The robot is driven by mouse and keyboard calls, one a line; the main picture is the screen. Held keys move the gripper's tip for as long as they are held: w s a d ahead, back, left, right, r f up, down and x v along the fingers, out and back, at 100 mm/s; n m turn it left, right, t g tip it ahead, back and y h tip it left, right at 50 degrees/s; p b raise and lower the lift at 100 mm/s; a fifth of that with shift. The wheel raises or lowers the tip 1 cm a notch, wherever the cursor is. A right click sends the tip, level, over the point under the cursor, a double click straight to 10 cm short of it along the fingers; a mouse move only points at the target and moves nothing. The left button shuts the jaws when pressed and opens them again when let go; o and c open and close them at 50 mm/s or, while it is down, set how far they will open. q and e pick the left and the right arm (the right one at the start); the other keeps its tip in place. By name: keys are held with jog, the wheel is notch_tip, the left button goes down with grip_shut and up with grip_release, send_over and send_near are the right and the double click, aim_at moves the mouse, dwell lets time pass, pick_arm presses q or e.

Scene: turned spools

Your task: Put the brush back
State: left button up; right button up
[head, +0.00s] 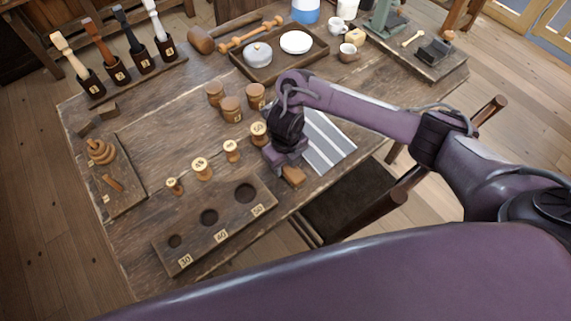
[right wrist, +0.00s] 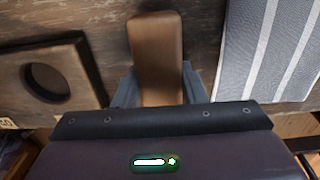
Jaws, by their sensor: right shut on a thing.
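My right gripper (head: 286,157) is low over the near edge of the table, shut on a brown wooden block-like piece, which I take to be the brush (head: 293,177). In the right wrist view the brush (right wrist: 156,50) stands out between the jaws as a smooth, rounded wooden body; no bristles show. Whether it touches the table is not clear. It is between the board with holes (head: 187,222) and the striped cloth (head: 328,145). My left gripper is not in view.
Several turned spools (head: 201,168) stand behind the board. A wooden tray (head: 126,171) with stacked rings is at the left. Several handled tools in dark holders (head: 117,70) line the back left. A tray (head: 272,68) with dishes is at the back. A chair (head: 352,200) is close in front.

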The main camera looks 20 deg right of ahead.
jog(key=shift+f, duration=0.15)
jog(key=o, duration=1)
jog(key=shift+o, duration=0.2)
notch_tip(320, 180, up, 11)
jog(key=p, duration=0.4)
jog(key=shift+r, duration=0.75)
